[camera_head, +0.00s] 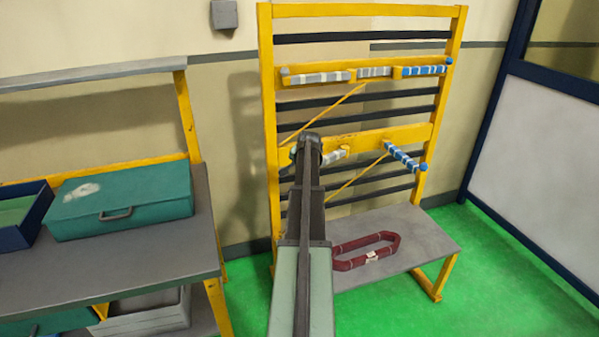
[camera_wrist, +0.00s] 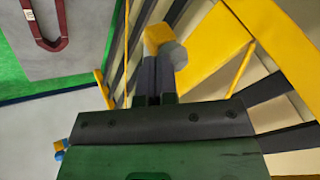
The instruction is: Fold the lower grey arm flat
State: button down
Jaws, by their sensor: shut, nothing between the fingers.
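The lower grey arm (camera_head: 335,155), banded grey and white, is on the lower yellow rail of the rack, seen in the head view. Its left part is hidden behind my gripper (camera_head: 308,142). In the wrist view my gripper (camera_wrist: 157,75) is shut and empty, its dark fingers together. A yellow block (camera_wrist: 158,36) with a grey rounded end (camera_wrist: 175,54) shows right at the fingertips; I cannot tell whether they touch, or whether it belongs to the grey arm.
The lower blue arm (camera_head: 404,158) juts out at the right. Upper arms (camera_head: 375,72) lie along the upper rail. A dark red coil (camera_head: 367,251) rests on the grey shelf (camera_head: 425,236) below. A bench with a green toolbox (camera_head: 120,200) stands left.

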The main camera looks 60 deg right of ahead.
jog(key=shift+w+d+r, duration=0.1)
jog(key=shift+w+d, duration=0.75)
jog(key=shift+w, duration=0.9)
jog(key=shift+w+d+r, duration=0.1)
jog(key=shift+w+d, duration=0.75)
jog(key=shift+w, duration=0.95)
jog(key=shift+w+d, duration=0.85)
jog(key=shift+w, duration=0.9)
jog(key=shift+a, duration=0.1)
jog(key=s+a+r+p, duration=0.2)
jog(key=a+r+p, duration=0.6)
jog(key=r+p, duration=0.1)
jog(key=shift+a+p, duration=0.3)
jog(key=shift+a, duration=0.1)
jog(key=shift+s, duration=0.1)
